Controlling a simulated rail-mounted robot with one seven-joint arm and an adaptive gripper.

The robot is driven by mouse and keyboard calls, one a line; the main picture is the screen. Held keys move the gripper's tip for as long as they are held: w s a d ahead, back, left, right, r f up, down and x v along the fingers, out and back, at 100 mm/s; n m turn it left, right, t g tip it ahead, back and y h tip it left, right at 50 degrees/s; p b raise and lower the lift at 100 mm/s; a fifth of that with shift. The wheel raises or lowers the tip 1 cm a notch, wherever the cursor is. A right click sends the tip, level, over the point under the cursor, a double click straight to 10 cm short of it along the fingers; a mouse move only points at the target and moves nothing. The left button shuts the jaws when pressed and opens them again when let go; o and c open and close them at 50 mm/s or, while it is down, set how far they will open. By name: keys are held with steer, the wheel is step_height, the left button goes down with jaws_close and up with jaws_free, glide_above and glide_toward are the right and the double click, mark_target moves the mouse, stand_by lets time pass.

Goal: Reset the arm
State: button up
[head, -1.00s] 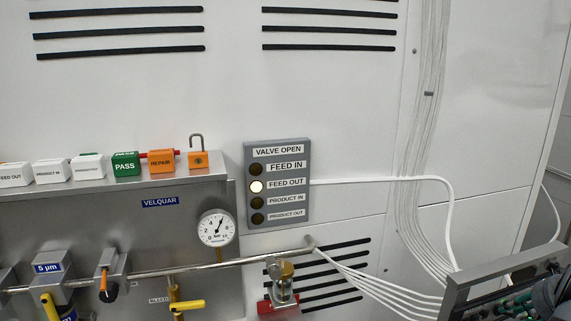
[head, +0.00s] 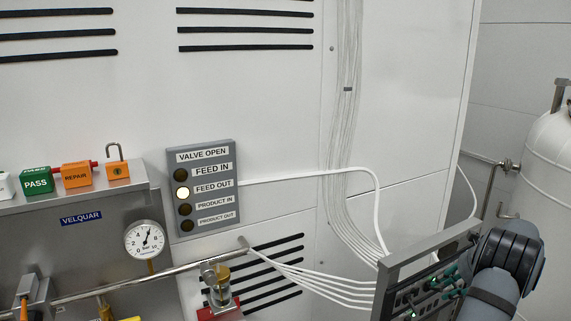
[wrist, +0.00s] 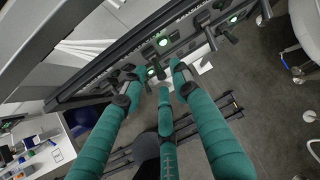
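My gripper (wrist: 156,84) has several teal-wrapped fingers with grey and black tips. In the wrist view the fingers are spread apart, with nothing held between them. They reach toward a long dark panel (wrist: 95,82) with green lights. In the head view my dark grey arm (head: 497,285) is at the lower right, beside the grey-framed panel (head: 425,250). Small teal shapes show against that panel, but I cannot tell fingers from panel parts there.
An indicator board (head: 202,185) has its FEED OUT lamp lit. A pressure gauge (head: 145,240), pipe (head: 150,284) and padlock (head: 117,168) are at left. White cables (head: 320,285) run to the panel. A white tank (head: 550,180) stands at right. Open floor (wrist: 255,140) shows in the wrist view.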

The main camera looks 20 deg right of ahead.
steer(key=f+b, duration=0.1)
steer(key=b, duration=0.1)
steer(key=w+f+t+b, duration=0.1)
steer(key=f, duration=0.1)
steer(key=shift+d+f+b, duration=0.1)
steer(key=shift+f+b, duration=0.05)
steer(key=shift+b, duration=0.25)
steer(key=s+f+t+b, duration=0.3)
steer(key=s+t+b, duration=0.7)
steer(key=b, duration=1.9)
steer(key=shift+s+m+y, duration=0.3)
steer(key=shift+s+y, duration=0.1)
steer(key=shift+s, duration=0.05)
